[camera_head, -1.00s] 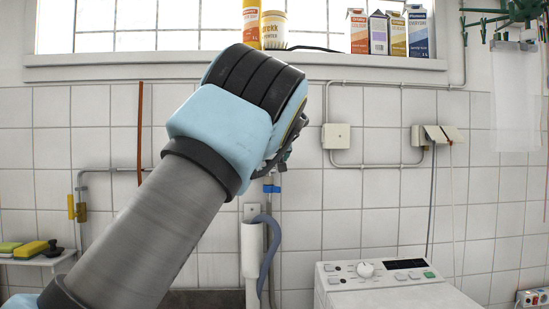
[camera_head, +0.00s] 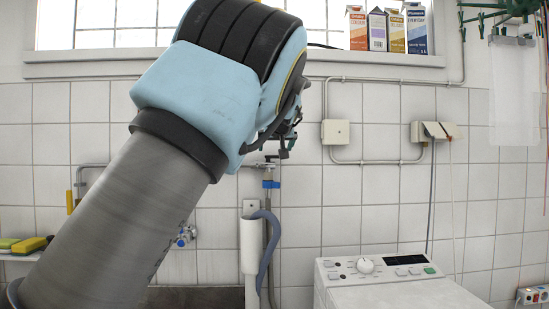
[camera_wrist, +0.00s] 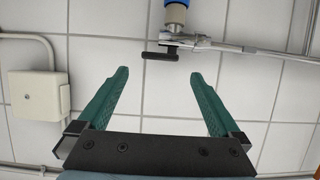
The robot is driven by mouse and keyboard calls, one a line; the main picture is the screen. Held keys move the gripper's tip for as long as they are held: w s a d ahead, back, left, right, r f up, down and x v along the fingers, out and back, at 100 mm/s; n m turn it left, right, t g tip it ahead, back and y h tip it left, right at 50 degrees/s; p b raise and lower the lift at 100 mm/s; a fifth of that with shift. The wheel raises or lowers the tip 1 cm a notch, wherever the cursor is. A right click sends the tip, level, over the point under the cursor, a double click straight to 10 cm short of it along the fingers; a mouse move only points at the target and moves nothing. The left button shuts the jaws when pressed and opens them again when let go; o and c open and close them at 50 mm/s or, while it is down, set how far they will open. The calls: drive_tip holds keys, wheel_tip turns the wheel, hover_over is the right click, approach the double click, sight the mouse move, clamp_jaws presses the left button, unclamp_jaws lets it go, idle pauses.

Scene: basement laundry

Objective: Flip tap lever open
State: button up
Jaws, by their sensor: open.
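The tap's black lever (camera_wrist: 160,56) shows in the wrist view as a short horizontal bar, just beyond the fingertips and laterally between them. It joins a metal valve body (camera_wrist: 182,40) with a blue fitting (camera_wrist: 176,12) and a metal pipe running right. My gripper (camera_wrist: 159,73) is open and empty, its two green fingers on either side of a bare gap; I see no contact with the lever. In the head view the tap's pipe (camera_head: 262,166) and blue fitting (camera_head: 270,184) show just below my wrist. My arm hides part of the pipe, and the fingers are hard to make out.
A junction box (camera_head: 336,132) and conduits are fixed to the tiled wall right of my wrist. A grey drain hose (camera_head: 270,250) hangs below the tap. A washing machine (camera_head: 385,277) stands lower right. Cartons (camera_head: 388,31) line the sill. A second tap (camera_head: 186,236) is low left.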

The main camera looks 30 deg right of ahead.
drive_tip(key=shift+b+v, duration=0.75)
drive_tip(key=shift+v, duration=1.85)
drive_tip(key=shift+a, duration=0.1)
drive_tip(key=w+a+f+n+g+y, duration=0.1)
drive_tip(key=w+a+f+y, duration=0.1)
drive_tip(key=w+a+f, duration=0.4)
drive_tip(key=w+a+f+n+g+y, duration=0.1)
drive_tip(key=a+f, duration=0.7)
drive_tip(key=a, duration=0.2)
drive_tip(key=s+a+f+g+y+p, duration=0.1)
drive_tip(key=s+a+f+g, duration=0.15)
drive_tip(key=a+f, duration=0.9)
drive_tip(key=s+a+f+g, duration=0.2)
drive_tip(key=s+a+f, duration=0.2)
drive_tip(key=s+a, duration=0.2)
drive_tip(key=s+a+f+n+g+p, duration=0.1)
drive_tip(key=s+a+f+g, duration=0.1)
drive_tip(key=s+a+f, duration=0.2)
drive_tip(key=s+a+f+g+y, duration=0.1)
drive_tip(key=s+a+f, duration=0.3)
drive_tip(key=s+a, duration=0.5)
drive_tip(key=s+g, duration=0.1)
drive_tip(key=s, duration=0.3)
drive_tip(key=shift+a+f+n+p, duration=0.25)
drive_tip(key=shift+a+n+p, duration=0.05)
drive_tip(key=shift+a, duration=0.05)
